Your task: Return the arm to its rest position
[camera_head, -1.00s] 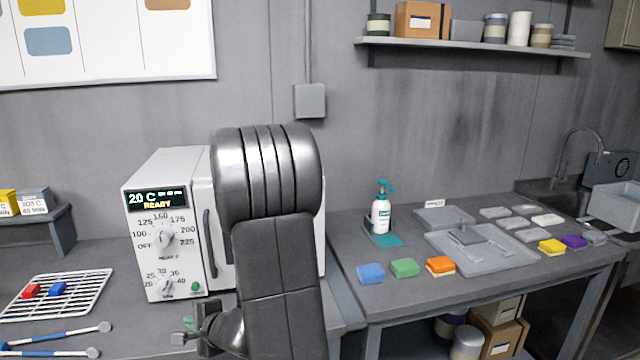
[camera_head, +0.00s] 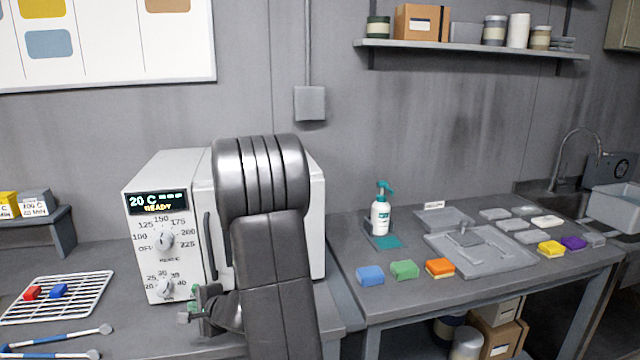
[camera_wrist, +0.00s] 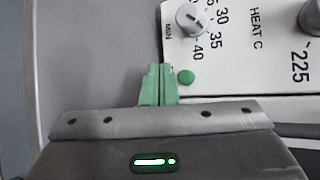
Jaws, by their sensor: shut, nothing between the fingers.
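My gripper (camera_wrist: 158,84) has green fingers, shut with nothing between them. In the wrist view the fingertips are beside the round green button on the oven's panel; whether they touch it I cannot tell. In the head view my arm stands in front of the white oven (camera_head: 160,170) and hides much of its door. Part of the wrist shows low, in front of the oven's lower right panel. The oven's display (camera_head: 157,202) reads 20 C and READY. Its lower dial also shows in the wrist view (camera_wrist: 194,20).
A wire rack (camera_head: 85,297) with a red and a blue block lies at left, with blue-and-white tools in front. The right table (camera_head: 400,295) holds a spray bottle (camera_head: 380,215), a grey tray and several coloured blocks. A shelf (camera_head: 470,46) hangs above. Space above the oven is clear.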

